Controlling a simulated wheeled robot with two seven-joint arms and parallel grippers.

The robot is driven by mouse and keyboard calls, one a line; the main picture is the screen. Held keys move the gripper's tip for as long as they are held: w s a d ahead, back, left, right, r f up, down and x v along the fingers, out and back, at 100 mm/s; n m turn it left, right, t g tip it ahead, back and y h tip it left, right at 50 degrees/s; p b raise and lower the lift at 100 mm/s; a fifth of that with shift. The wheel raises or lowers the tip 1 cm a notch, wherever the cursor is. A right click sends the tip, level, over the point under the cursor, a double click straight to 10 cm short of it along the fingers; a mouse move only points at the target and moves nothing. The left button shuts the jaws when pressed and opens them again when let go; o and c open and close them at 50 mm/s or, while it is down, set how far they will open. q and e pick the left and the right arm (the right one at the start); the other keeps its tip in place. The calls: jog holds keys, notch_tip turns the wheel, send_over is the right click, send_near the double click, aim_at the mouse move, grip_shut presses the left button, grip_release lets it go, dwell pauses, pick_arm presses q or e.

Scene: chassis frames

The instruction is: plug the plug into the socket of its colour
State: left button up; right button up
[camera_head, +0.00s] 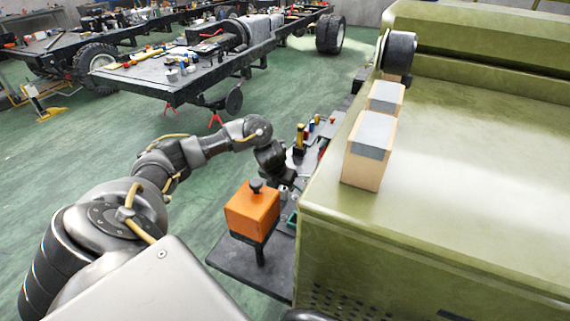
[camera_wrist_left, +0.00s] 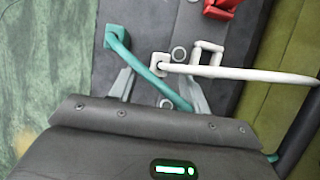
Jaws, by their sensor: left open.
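My left gripper (camera_head: 280,180) reaches down over the dark bench beside the green machine. In the left wrist view the gripper (camera_wrist_left: 160,82) is open, its two grey fingers spread apart. A white block (camera_wrist_left: 160,62) with a white cable (camera_wrist_left: 260,75) lies near and between the fingertips; I cannot tell whether they touch it. A teal block (camera_wrist_left: 118,38) with a teal cable (camera_wrist_left: 150,75) is just beyond the left finger; the cable passes between the fingers. A white bracket-like piece (camera_wrist_left: 208,54) and a red piece (camera_wrist_left: 222,8) lie farther out. Which piece is plug or socket is unclear.
An orange box (camera_head: 252,211) with a black knob stands on the bench (camera_head: 233,265) in front of the gripper. The green machine (camera_head: 450,190) blocks the right side, with pale blocks (camera_head: 365,172) on top. Several small items (camera_head: 301,138) stand behind the gripper. Green floor is open at left.

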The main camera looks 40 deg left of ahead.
aim_at(285, 188)
pick_arm(q)
jog(key=x, duration=0.5)
jog(key=shift+s, duration=0.1)
jog(key=shift+c, duration=0.6)
grip_shut()
jog(key=shift+r, duration=0.1)
jog(key=shift+r, duration=0.45)
jog(key=s+a+r+b, duration=0.2)
jog(key=s+a+r, duration=0.4)
jog(key=s+r, duration=0.6)
jog(key=shift+s+a+b, duration=0.2)
jog(key=shift+s+b, duration=0.05)
jog(key=shift+b, duration=0.1)
